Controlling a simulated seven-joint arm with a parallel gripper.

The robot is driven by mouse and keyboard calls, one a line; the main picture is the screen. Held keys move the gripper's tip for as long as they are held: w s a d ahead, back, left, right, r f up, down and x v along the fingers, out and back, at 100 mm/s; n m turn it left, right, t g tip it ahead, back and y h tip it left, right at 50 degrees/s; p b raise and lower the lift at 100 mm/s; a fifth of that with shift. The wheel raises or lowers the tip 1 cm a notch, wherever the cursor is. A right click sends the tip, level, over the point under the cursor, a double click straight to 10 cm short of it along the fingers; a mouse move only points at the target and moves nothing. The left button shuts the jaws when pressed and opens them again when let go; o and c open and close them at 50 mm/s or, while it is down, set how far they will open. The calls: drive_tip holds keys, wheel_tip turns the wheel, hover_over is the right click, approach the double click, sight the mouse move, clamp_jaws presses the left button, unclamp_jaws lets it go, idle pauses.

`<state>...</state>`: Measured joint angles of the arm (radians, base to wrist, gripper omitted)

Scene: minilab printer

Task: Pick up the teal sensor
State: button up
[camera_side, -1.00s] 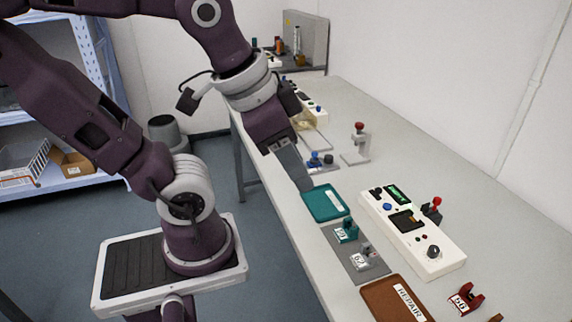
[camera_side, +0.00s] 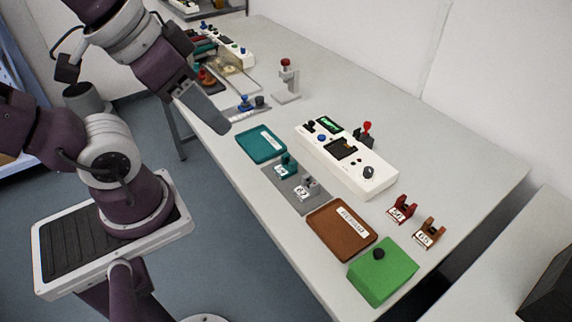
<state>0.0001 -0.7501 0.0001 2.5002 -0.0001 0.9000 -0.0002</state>
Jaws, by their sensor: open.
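The teal sensor (camera_side: 286,166) is a small block with a white number label. It stands on a grey plate (camera_side: 287,187) near the table's front edge, beside a grey sensor (camera_side: 308,186) with its own label. My gripper (camera_side: 216,125) is above the table's front edge, up and left of the teal sensor and apart from it. It is seen from the side, so the gap between its fingers is hidden. Nothing shows held in it.
An empty-looking teal tray (camera_side: 262,145) lies between my gripper and the sensor. A brown tray (camera_side: 341,230), a green box (camera_side: 383,271), and red (camera_side: 402,209) and brown (camera_side: 430,234) labelled parts lie to the right. A white control panel (camera_side: 347,160) stands behind.

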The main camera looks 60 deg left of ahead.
idle(0.3)
drive_tip(key=o, duration=0.7)
drive_tip(key=shift+c, duration=0.2)
drive_tip(key=m+g, duration=0.5)
drive_tip(key=m, duration=1.2)
hover_over(282, 165)
drive_tip(key=d, duration=0.1)
wheel_tip(282, 165, down, 20)
drive_tip(key=shift+m+g, duration=0.3)
drive_tip(key=shift+m, duration=0.2)
drive_tip(key=f, duration=0.6)
drive_tip(key=a+f, duration=0.1)
drive_tip(key=f, duration=0.3)
